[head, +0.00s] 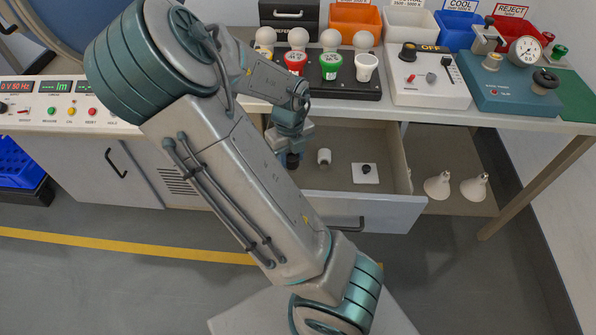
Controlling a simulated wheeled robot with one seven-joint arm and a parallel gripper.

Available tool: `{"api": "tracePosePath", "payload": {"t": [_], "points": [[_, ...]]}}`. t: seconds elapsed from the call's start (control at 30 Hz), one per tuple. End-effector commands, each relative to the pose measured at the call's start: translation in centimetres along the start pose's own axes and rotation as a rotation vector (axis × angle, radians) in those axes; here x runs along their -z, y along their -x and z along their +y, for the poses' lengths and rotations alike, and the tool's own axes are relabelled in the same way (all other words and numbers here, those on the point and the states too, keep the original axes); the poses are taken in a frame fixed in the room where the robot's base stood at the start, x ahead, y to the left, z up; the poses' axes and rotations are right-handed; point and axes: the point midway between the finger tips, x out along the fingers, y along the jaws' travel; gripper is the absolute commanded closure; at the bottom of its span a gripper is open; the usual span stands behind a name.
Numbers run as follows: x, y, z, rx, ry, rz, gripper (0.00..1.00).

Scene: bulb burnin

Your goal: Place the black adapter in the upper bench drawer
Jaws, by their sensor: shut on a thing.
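My gripper (291,151) hangs over the left part of the open upper bench drawer (372,210). It is shut on a small dark piece, the black adapter (292,162), which shows just below the fingers. Part of the fingers and the adapter is hard to make out at this size. I cannot tell whether the adapter touches the drawer floor. A small whitish cylinder (324,157) stands in the drawer to the right of the gripper.
My arm hides the drawer's left side. Above it, the bench bears a black rack (330,85) with several bulbs, a white tester (430,80) and a teal gauge unit (515,85). Two reflector bulbs (437,185) sit right of the drawer. The drawer's right part has free room.

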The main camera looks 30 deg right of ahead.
Motion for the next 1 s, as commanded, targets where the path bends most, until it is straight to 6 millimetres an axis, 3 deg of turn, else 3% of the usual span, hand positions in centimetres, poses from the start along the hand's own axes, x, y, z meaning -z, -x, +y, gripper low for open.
{"api": "tracePosePath", "payload": {"t": [0.37, 0.77, 0.8, 0.83, 0.87, 1.0], "points": [[0.0, -5.4, 0.1, 0.001, 0.001, 0.001, 0.86], [0.0, -5.8, 0.1, 0.000, 0.003, 0.000, 0.86], [0.0, -5.7, 0.1, 0.000, 0.004, 0.000, 0.56], [0.0, -5.7, 0.1, 0.000, 0.004, 0.000, 0.48], [0.0, -5.7, 0.1, 0.000, 0.004, 0.000, 0.43], [0.0, -5.7, 0.1, 0.000, 0.004, 0.000, 0.43]]}}
